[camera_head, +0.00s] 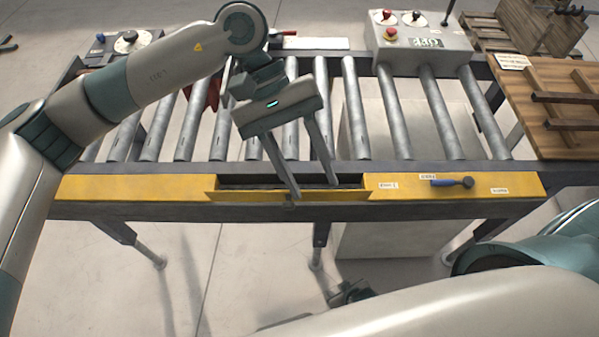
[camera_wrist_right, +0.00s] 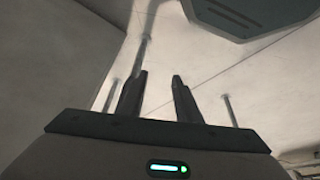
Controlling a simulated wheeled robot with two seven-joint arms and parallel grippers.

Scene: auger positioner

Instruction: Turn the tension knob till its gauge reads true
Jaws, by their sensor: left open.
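I cannot tell for sure which knob is the tension knob. A black round knob (camera_head: 130,37) sits on a grey control box at the back left. Another grey control box (camera_head: 430,59) at the back right carries a red knob (camera_head: 386,15), a dark knob (camera_head: 415,18) and a gauge-like panel (camera_head: 425,43), whose reading is too small to tell. My left gripper (camera_head: 314,190) is open, pointing down at a long dark recess (camera_head: 345,181) in the yellow front rail, its fingers apart and empty. My right gripper (camera_wrist_right: 153,78) is open and empty, below the conveyor's front.
Steel rollers (camera_head: 355,105) span the conveyor frame. A blue-handled tool (camera_head: 450,182) lies on the yellow rail (camera_head: 140,187) at right. A red button (camera_head: 390,34) is on the right box. A wooden board (camera_head: 555,85) and crate (camera_head: 535,25) stand at right.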

